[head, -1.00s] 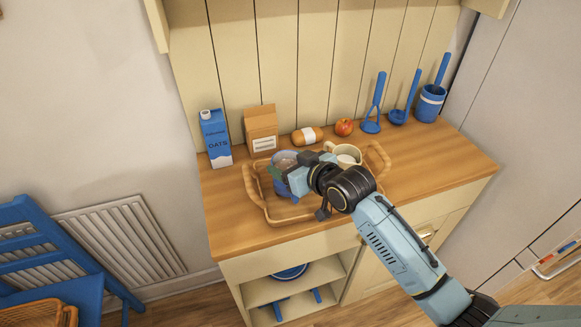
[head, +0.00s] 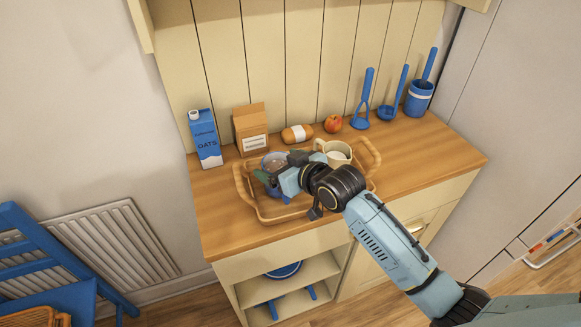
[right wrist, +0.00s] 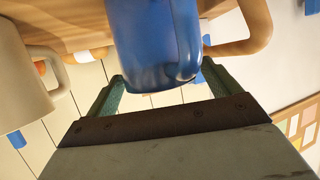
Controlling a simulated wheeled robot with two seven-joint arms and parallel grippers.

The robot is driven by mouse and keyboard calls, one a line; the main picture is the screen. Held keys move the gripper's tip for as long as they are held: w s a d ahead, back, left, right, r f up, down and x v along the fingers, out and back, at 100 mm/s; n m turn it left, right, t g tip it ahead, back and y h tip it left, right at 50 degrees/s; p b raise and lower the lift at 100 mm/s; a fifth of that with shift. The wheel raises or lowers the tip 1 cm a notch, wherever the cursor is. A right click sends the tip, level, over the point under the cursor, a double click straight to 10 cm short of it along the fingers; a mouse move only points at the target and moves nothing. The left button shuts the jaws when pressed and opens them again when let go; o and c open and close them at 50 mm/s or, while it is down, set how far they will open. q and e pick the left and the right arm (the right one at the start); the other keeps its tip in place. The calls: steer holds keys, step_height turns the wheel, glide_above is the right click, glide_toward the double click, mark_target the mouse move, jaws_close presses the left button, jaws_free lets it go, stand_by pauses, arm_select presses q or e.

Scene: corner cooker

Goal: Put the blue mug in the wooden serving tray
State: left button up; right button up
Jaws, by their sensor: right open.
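The blue mug (head: 274,160) stands at the left side of the wooden serving tray (head: 267,218), inside its rim as seen in the head view. Whether the mug's base rests flat on the tray is hidden. My left gripper is in neither view.
A cream mug (head: 336,152) stands in the tray's right part, close to my right wrist; it also shows in the right wrist view (right wrist: 22,80). Counter at front left is clear.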

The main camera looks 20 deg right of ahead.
steer(key=p+v, duration=0.1)
steer(key=v, duration=1.1)
stand_by(0.5)
